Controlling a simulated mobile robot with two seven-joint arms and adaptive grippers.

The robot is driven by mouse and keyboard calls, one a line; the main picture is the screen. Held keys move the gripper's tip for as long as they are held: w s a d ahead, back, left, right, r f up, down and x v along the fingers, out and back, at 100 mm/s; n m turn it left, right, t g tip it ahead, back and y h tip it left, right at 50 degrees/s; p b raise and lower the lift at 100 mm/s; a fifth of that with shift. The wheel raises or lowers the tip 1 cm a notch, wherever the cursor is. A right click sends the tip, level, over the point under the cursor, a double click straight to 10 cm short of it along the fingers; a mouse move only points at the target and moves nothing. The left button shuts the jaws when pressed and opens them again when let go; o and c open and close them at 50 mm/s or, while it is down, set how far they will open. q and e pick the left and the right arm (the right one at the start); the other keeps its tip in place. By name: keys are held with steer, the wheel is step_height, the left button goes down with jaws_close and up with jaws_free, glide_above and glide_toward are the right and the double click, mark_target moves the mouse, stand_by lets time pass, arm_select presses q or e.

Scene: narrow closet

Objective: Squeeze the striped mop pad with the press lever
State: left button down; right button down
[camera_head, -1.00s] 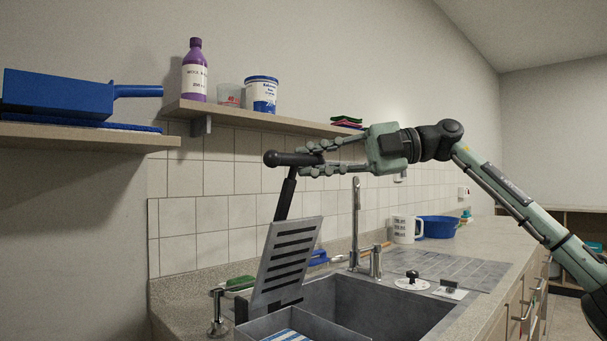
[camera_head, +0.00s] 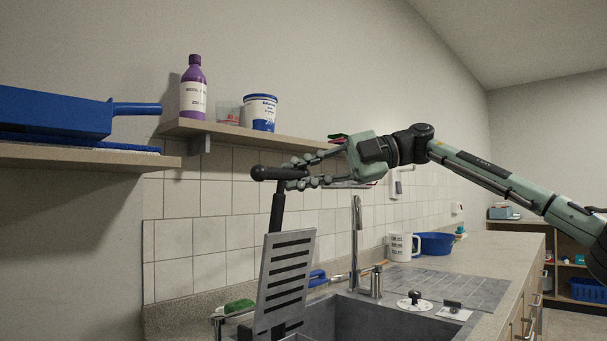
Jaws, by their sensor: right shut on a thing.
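The press lever (camera_head: 277,212) stands raised at the left end of the sink, with a black cross handle on top and a grey slotted press plate (camera_head: 285,275) tilted up below it. My right gripper (camera_head: 293,178) is shut on the right part of the lever's black handle. The striped mop pad is out of the picture below the lower edge. My left gripper is not in view.
The grey sink (camera_head: 365,318) with a tall faucet (camera_head: 356,240) lies right of the plate. A wall shelf (camera_head: 225,131) holds a purple bottle (camera_head: 194,90) and a white tub (camera_head: 260,112). A white mug (camera_head: 402,246) and blue bowl (camera_head: 436,243) stand on the counter.

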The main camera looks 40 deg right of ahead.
steer(key=c, duration=1.7)
jaws_free()
steer(key=shift+w+a+f, duration=0.15)
steer(key=shift+a+f, duration=0.05)
steer(key=shift+f, duration=0.05)
steer(key=shift+c, duration=0.2)
steer(key=o, duration=0.3)
steer(key=shift+w+a, duration=0.3)
steer(key=shift+w, duration=0.2)
steer(key=shift+s+r, duration=0.15)
steer(key=shift+s, duration=0.05)
steer(key=shift+d, duration=0.1)
steer(key=shift+s+d+r, duration=0.15)
steer(key=shift+s+d, duration=0.05)
steer(key=v, duration=1.1)
steer(key=shift+s+d, duration=0.1)
steer(key=shift+d, duration=0.1)
